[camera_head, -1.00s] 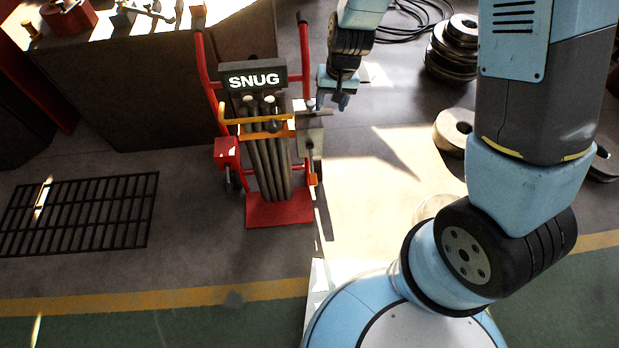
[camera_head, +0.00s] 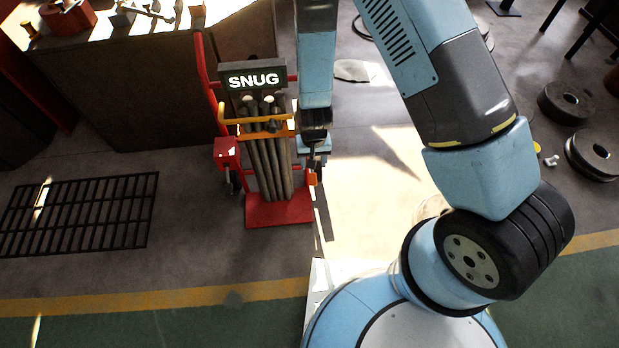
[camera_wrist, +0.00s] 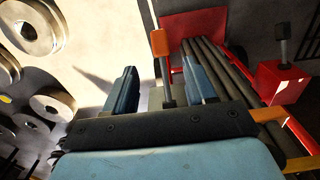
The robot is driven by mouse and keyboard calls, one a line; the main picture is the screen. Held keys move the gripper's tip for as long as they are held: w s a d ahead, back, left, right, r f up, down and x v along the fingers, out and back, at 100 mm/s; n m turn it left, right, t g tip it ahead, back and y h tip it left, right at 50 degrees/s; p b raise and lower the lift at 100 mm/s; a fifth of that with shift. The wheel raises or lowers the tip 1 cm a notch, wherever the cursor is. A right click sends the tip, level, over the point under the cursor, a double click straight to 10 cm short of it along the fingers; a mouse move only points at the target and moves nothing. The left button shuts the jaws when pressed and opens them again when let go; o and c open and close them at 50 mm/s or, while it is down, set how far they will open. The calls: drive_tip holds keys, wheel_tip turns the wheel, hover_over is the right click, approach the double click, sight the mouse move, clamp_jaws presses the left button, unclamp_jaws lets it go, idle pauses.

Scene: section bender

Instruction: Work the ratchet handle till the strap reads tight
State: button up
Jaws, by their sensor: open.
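A red hand truck (camera_head: 277,214) holds an upright bundle of grey bars (camera_head: 268,170). An orange strap (camera_head: 255,135) crosses the bundle, and a sign (camera_head: 253,79) above it reads SNUG. The ratchet handle's orange grip (camera_head: 312,178) points down at the truck's right side. In the wrist view the grip (camera_wrist: 158,42) and its grey rod show between my fingers. My gripper (camera_head: 314,158) is at the handle, with its fingers apart on either side of the rod in the wrist view (camera_wrist: 159,58). My gripper and arm hide the ratchet body in the head view.
A red box (camera_head: 227,152) is on the truck's left side, and a dark bench (camera_head: 130,100) stands behind. A floor grate (camera_head: 80,212) lies at left. Heavy rings (camera_head: 566,102) lie on the floor at right. The sunlit floor (camera_head: 370,210) right of the truck is clear.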

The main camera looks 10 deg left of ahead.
sight(313, 179)
wheel_tip(313, 179, down, 11)
drive_tip(key=shift+r, duration=0.1)
idle(0.5)
